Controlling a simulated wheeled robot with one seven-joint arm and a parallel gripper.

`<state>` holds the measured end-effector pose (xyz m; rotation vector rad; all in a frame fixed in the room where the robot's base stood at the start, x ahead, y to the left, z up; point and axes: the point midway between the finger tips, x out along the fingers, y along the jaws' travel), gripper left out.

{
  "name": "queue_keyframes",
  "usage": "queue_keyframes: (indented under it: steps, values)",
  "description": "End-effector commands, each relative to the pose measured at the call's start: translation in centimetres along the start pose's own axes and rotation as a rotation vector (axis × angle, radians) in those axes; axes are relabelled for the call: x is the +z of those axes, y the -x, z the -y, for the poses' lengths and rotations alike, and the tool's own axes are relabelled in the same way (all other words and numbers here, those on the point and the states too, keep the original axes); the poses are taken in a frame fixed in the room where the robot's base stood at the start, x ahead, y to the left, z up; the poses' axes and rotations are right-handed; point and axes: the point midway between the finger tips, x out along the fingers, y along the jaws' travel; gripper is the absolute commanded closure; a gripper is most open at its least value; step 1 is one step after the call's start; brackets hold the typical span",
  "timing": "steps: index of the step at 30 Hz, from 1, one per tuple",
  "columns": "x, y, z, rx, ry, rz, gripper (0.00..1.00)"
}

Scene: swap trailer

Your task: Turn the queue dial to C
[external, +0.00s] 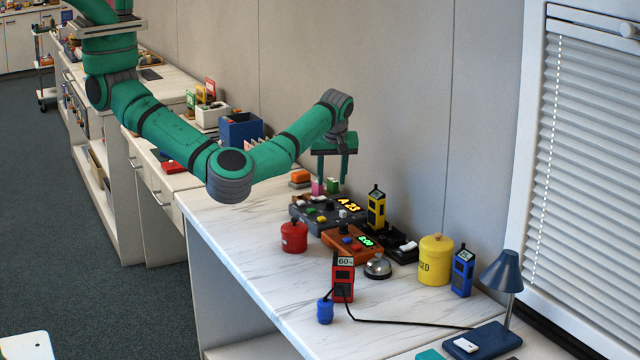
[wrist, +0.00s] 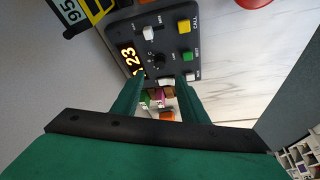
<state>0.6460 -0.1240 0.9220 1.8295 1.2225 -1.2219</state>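The dark grey queue panel (external: 322,222) lies on the marble counter, with a lit display reading A 23. In the wrist view the queue panel (wrist: 172,22) shows yellow and green buttons, white controls and a small black dial (wrist: 158,59) beside the display (wrist: 131,58). Small marks surround the dial, but its pointer's setting is too small to read. My gripper (external: 331,178) is above the back of the panel, fingers pointing down. In the wrist view my gripper (wrist: 160,84) has its two green fingers apart, nothing between them, with the dial just beyond the tips.
An orange device (external: 352,247) with a green display, a red canister (external: 294,237) and a yellow radio (external: 376,208) stand close around the panel. A bell (external: 378,268) and a yellow canister (external: 435,262) are nearer the front right. The counter's left front is clear.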

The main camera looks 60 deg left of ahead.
Motion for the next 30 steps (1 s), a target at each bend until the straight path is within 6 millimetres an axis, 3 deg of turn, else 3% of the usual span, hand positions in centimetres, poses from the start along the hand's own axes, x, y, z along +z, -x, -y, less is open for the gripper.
queue_keyframes:
  steps: [9,15,28,29,30]
  values:
    - [0.0,-5.7,0.1,-0.002,0.000,-0.001,0.60]
    - [0.1,-8.2,0.0,-0.001,0.000,0.000,0.60]
    - [0.1,-9.1,0.0,0.002,0.001,0.002,0.60]
    - [0.1,-9.1,0.0,0.001,0.001,0.002,0.63]
    - [0.1,-9.1,0.0,0.002,0.001,0.002,0.72]
